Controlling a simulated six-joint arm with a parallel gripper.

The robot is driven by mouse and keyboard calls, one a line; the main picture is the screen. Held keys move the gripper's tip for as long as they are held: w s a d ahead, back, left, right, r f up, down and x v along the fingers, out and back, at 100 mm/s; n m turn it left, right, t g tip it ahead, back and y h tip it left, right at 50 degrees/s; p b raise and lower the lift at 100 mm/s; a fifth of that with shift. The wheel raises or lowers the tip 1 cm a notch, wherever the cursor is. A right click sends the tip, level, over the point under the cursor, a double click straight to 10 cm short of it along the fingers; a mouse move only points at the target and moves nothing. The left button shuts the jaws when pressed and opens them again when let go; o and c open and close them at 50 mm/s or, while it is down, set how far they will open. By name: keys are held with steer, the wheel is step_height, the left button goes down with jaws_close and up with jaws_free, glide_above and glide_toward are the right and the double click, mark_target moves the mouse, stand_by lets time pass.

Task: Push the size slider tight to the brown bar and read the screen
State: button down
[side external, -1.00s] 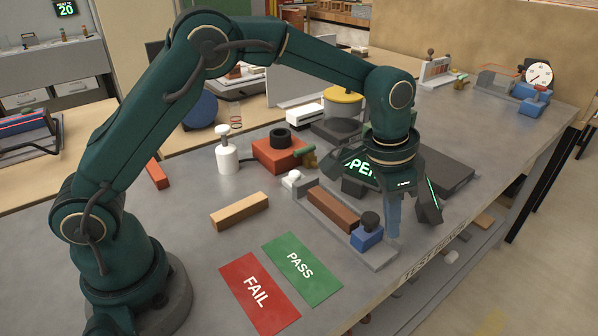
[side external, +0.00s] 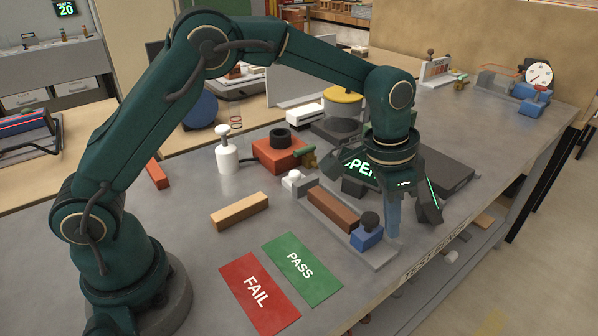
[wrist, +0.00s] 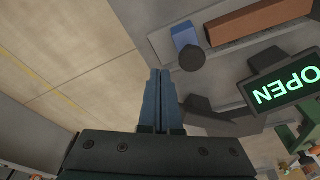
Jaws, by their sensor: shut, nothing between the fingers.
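The brown bar (side external: 333,208) lies in a grey gauge bed (side external: 383,257). The blue size slider (side external: 366,238), with a dark round knob, stands at the bar's near end. My gripper (side external: 393,232) points down just right of the slider, shut and empty. Its blue fingertips (wrist: 160,72) are apart from the slider in the wrist view. The screen (wrist: 285,80) reads OPEN in green, upside down there; my gripper partly hides it in the side view.
A tan bar (side external: 239,212) lies left of the gauge. Green PASS (side external: 301,268) and red FAIL (side external: 259,292) mats lie in front. A white bottle (side external: 227,152) and red block device (side external: 276,156) stand behind. The table's front edge is close to my gripper.

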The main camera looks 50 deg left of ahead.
mark_target(372, 220)
stand_by(0.3)
steer(key=shift+f, duration=1.7)
steer(key=shift+a, duration=1.85)
stand_by(0.5)
steer(key=shift+d, duration=0.15)
steer(key=shift+d, duration=0.85)
step_height(372, 220, up, 6)
stand_by(0.5)
